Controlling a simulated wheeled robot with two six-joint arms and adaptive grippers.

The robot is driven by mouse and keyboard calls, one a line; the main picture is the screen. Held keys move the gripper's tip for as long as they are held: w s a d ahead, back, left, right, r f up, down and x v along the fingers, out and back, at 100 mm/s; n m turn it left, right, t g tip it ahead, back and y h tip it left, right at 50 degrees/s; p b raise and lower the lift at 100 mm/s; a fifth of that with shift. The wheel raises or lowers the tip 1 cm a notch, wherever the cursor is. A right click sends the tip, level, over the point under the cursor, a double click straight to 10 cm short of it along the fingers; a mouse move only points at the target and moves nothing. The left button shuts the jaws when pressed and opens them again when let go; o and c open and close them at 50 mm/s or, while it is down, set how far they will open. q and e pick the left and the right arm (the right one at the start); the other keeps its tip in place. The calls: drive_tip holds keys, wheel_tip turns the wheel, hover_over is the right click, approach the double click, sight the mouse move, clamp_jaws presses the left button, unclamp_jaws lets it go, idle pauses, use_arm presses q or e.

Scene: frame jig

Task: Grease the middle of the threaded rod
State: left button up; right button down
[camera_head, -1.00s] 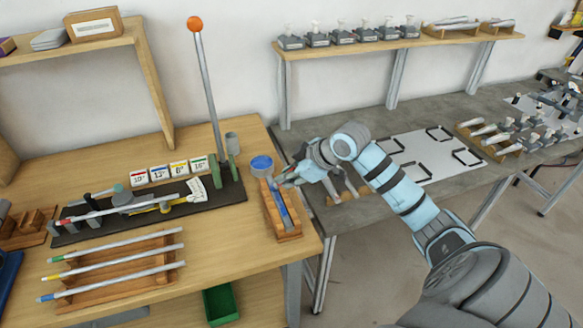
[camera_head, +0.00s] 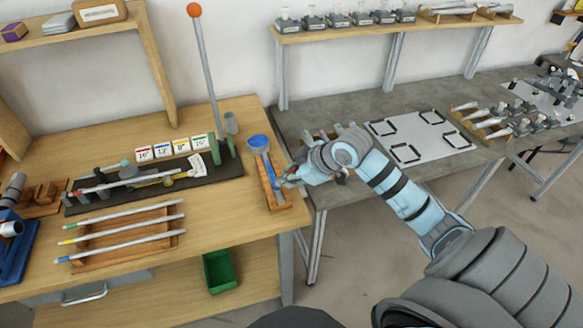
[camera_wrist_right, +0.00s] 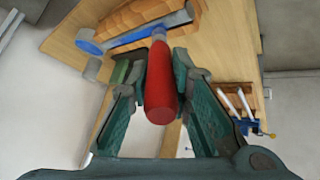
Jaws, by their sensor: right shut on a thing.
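My right gripper (camera_head: 288,180) is at the right edge of the wooden table, beside a narrow wooden tray (camera_head: 279,206). It is shut on a red-handled tool (camera_wrist_right: 160,85); a pale neck shows beyond the handle in the right wrist view. The tool's tip is hard to make out. A blue round-ended piece (camera_head: 258,142) with a long stem lies along that tray. A pale rod (camera_head: 125,182) lies on the black jig. Several rods with green, yellow and blue ends (camera_head: 130,230) lie across a wooden rack. Threads are too small to see. My left gripper is out of view.
Numbered cards (camera_head: 162,150) stand behind the jig. A tall pole with an orange ball (camera_head: 194,10) rises at its right end. A blue vise (camera_head: 14,245) is at the left edge. A green bin (camera_head: 219,271) sits below the table top. The front tabletop is mostly clear.

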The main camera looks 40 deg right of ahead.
sight(292, 170)
drive_tip(key=shift+s+a+r, duration=0.1)
drive_tip(key=shift+s+a, duration=0.05)
drive_tip(key=shift+s, duration=0.25)
drive_tip(key=r+p, duration=0.2)
drive_tip(key=shift+s+r, duration=0.3)
drive_tip(key=shift+s, duration=0.05)
drive_tip(key=shift+w+r+p, duration=0.2)
drive_tip(key=shift+r+p, duration=0.25)
drive_tip(key=shift+p, duration=0.35)
drive_tip(key=shift+w+r, duration=0.2)
drive_tip(key=shift+r, duration=0.35)
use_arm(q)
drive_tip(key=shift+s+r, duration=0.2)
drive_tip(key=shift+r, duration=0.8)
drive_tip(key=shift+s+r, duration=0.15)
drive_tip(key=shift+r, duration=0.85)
use_arm(e)
drive_tip(key=shift+s+r, duration=0.1)
drive_tip(key=shift+r, duration=1.55)
